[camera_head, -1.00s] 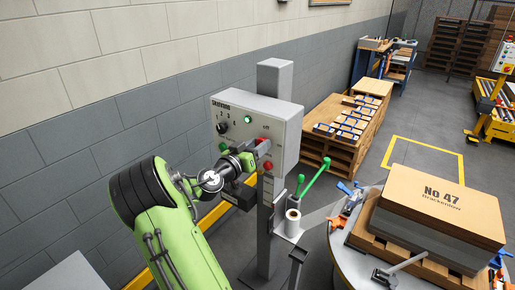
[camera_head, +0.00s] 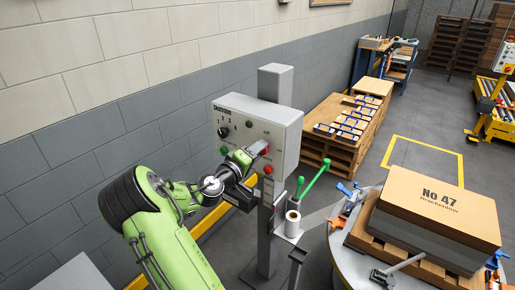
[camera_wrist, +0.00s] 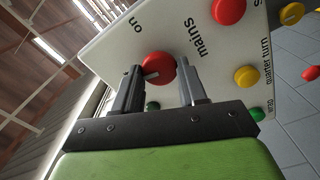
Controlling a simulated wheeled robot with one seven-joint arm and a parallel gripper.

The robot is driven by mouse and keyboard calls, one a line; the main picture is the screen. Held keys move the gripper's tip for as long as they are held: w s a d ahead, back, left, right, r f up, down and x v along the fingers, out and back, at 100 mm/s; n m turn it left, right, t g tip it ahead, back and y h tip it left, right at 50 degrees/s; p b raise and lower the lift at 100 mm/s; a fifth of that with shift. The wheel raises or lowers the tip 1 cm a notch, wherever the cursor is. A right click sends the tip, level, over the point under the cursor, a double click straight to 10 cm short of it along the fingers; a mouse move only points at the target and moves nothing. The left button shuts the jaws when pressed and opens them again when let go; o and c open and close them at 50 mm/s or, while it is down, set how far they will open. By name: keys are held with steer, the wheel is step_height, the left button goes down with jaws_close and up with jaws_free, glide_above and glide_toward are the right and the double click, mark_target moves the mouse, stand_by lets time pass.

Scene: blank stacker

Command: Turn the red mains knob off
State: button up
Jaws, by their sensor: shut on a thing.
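The red mains knob (camera_wrist: 158,67) sits on the white face of the control box (camera_head: 286,128). In the wrist view it is between the two fingers of my gripper (camera_wrist: 162,78), with the left finger against its side. My gripper is shut on it. A pale pointer line on the knob points left and slightly down in that view, away from the word "mains"; the word "on" is printed above left. In the head view my gripper (camera_head: 258,149) reaches the box's front and mostly hides the knob. The upper green lamp (camera_head: 249,124) looks dark.
A red button (camera_head: 268,169) is below my gripper on the box. A black selector (camera_head: 223,132) is at its left. Green-handled levers (camera_head: 313,179) stand right of the post. A round table (camera_head: 345,262) with a boxed stack is at the right.

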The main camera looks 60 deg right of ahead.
steer(key=shift+n+p, duration=0.5)
steer(key=shift+n, duration=0.6)
steer(key=o, duration=1.1)
steer(key=shift+c, duration=0.2)
steer(key=w+a+b, duration=0.1)
steer(key=w+a, duration=0.1)
steer(key=a, duration=1.3)
steer(key=shift+w+a, duration=0.25)
steer(key=shift+a, duration=0.05)
